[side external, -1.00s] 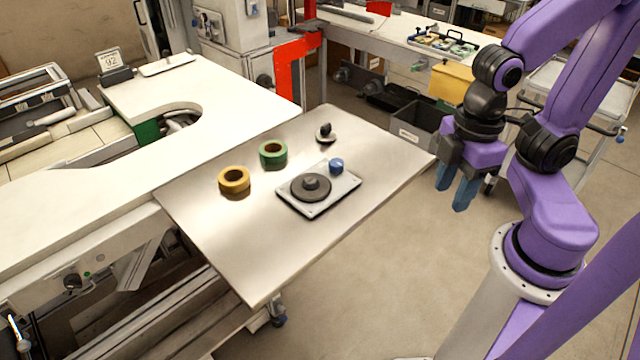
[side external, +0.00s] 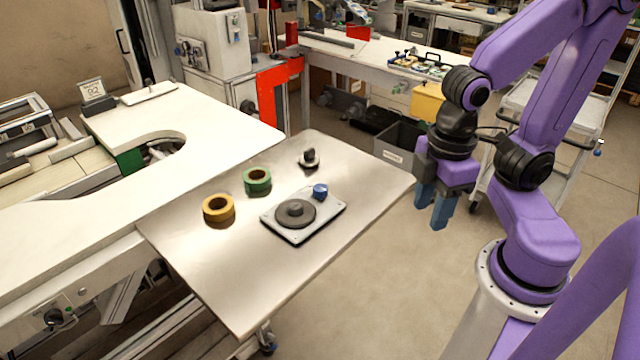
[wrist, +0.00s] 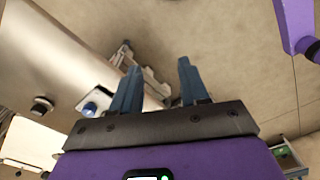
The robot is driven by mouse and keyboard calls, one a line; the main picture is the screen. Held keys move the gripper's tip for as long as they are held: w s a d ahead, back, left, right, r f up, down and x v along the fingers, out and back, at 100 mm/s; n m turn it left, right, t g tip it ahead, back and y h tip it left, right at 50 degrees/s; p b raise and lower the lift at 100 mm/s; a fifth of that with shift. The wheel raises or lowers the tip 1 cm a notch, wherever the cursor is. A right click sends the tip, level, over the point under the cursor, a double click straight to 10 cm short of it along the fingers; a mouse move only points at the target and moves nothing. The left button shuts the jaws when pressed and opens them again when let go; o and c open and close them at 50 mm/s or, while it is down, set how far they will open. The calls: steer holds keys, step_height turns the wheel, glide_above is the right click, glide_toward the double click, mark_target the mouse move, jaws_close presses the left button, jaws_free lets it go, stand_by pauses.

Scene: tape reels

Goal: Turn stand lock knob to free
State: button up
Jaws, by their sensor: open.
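The stand is a light grey plate (side external: 272,228) lying on the metal table, with a dark round hub (side external: 295,212) on it. A blue knob (side external: 320,191) stands at its far right corner, probably the lock knob. I cannot read its turn position. The blue knob also shows in the wrist view (wrist: 90,108), left of the fingers. My gripper (side external: 430,208) hangs open and empty past the table's right edge, well to the right of the knob.
A yellow tape reel (side external: 218,209) and a green one (side external: 257,180) lie left of the stand. The metal table (side external: 215,285) is bare at the front. A grey bin (side external: 396,150) stands behind my gripper.

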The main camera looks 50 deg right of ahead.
steer(key=w+a+r+m, duration=0.2)
steer(key=w+r+m, duration=0.1)
steer(key=w+m, duration=0.35)
steer(key=w+a+r+m, duration=0.1)
steer(key=w+r+m, duration=0.1)
steer(key=w+m, duration=0.45)
steer(key=m, duration=0.8)
glide_toward(320, 187)
step_height(320, 187, down, 9)
steer(key=shift+w+a+r, duration=0.1)
steer(key=shift+r, duration=0.05)
steer(key=c, duration=0.8)
